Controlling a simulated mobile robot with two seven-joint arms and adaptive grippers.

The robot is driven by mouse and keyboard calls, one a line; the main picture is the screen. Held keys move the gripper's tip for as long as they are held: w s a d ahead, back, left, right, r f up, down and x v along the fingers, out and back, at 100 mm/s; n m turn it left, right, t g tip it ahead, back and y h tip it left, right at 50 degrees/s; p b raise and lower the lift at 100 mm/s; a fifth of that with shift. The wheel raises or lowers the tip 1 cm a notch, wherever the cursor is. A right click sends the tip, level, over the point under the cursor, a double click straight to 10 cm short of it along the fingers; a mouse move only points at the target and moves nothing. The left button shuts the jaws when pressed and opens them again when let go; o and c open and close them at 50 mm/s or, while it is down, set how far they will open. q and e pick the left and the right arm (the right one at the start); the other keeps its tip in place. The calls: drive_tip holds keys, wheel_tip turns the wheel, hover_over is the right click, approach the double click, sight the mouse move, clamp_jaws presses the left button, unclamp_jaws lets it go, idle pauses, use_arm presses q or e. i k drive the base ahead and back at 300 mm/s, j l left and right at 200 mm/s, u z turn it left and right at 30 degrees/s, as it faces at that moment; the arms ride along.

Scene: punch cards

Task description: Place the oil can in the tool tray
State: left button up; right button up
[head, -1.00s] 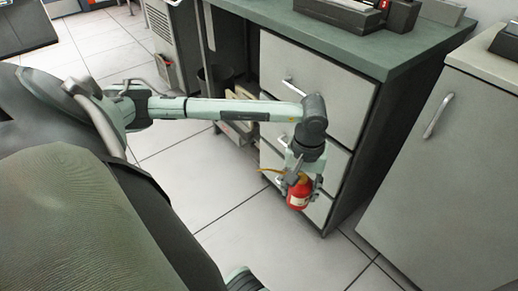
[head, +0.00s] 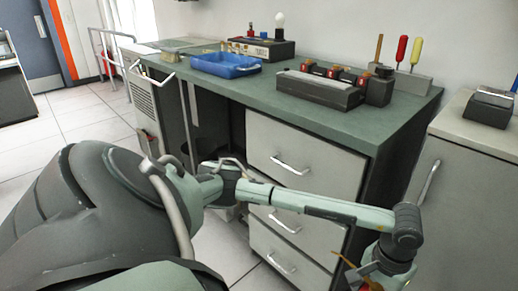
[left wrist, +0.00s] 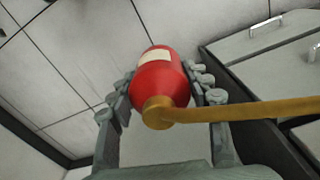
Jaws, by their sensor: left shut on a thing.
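The oil can (left wrist: 160,85) is red with a pale label and a long brass spout. In the left wrist view it sits between the fingers of my left gripper (left wrist: 163,80), which is shut on it. In the head view my left gripper (head: 374,280) is at the bottom right, low in front of the drawers, and the can is mostly cut off by the lower edge. A blue tray (head: 225,66), which looks like the tool tray, stands on the workbench to the upper left, well away from the gripper. My right gripper is not in view.
The green workbench top (head: 240,93) is clear in front of the blue tray. A dark block device (head: 320,90), upright screwdrivers (head: 401,50) and a box with a bulb (head: 262,46) stand on it. Drawers (head: 285,160) and a grey cabinet (head: 460,190) are close by the arm.

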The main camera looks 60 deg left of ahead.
sight(225, 64)
drive_tip(key=k+j+z, duration=0.1)
drive_tip(key=j, duration=0.3)
drive_tip(key=k+j+z, duration=0.15)
drive_tip(key=j, duration=0.2)
drive_tip(key=k+j+z, duration=0.1)
drive_tip(key=j, duration=0.25)
drive_tip(key=k+j+z, duration=0.1)
drive_tip(key=j, duration=0.25)
drive_tip(key=k+j+z, duration=0.1)
drive_tip(key=k+j, duration=0.3)
drive_tip(key=j, duration=0.2)
drive_tip(key=k+j, duration=0.2)
drive_tip(key=j, duration=0.2)
drive_tip(key=k+j, duration=0.15)
drive_tip(key=j, duration=0.2)
drive_tip(key=k+j, duration=0.2)
drive_tip(key=j, duration=0.15)
drive_tip(key=k+j+z, duration=0.1)
drive_tip(key=j, duration=0.3)
drive_tip(key=k, duration=0.05)
